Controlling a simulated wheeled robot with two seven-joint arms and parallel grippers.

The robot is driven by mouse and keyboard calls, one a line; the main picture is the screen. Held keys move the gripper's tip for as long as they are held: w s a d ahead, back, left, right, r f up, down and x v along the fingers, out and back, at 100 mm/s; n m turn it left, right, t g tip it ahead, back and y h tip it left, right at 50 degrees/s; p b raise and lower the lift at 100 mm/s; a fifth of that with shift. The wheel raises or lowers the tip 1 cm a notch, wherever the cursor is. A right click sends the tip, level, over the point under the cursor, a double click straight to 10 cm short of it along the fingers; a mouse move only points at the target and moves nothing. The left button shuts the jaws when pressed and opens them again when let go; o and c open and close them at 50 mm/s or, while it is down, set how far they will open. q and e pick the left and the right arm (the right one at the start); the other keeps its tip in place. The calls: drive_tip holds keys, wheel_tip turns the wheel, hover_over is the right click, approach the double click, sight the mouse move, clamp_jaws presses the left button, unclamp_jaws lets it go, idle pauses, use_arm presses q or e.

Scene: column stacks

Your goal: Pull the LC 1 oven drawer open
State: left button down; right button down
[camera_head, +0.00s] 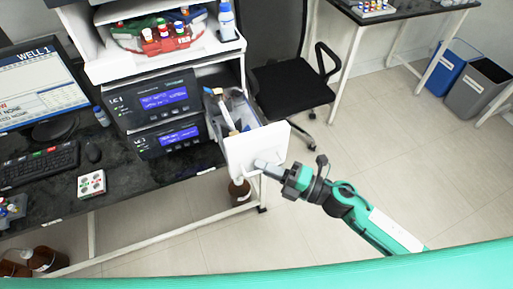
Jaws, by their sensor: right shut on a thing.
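The LC 1 oven drawer (242,152) stands pulled out from the right side of the instrument stack, with its white front panel facing my arm. Inside its grey tray are several long items, one tan and others blue or dark. My right gripper (264,167) is shut at the lower part of the front panel, on what seems to be the drawer's handle, which the fingers largely hide. The LC 1 module (155,99) has a blue lit display. My left gripper is not in view.
A second module (167,139) sits below LC 1. A white shelf (150,62) above holds a red rack (165,44) and a bottle (227,20). A black chair (290,88) stands behind the drawer. Brown bottles stand under the bench. The floor (400,160) around my right arm is clear.

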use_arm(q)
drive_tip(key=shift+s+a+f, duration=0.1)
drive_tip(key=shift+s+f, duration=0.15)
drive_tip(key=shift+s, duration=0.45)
use_arm(e)
drive_tip(key=shift+s+d, duration=0.3)
drive_tip(key=shift+s, duration=0.65)
drive_tip(key=shift+s+d, duration=0.3)
drive_tip(key=shift+s, duration=0.65)
drive_tip(key=c, duration=1.8)
unclamp_jaws()
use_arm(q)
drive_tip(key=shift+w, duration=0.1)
use_arm(e)
drive_tip(key=shift+w, duration=0.1)
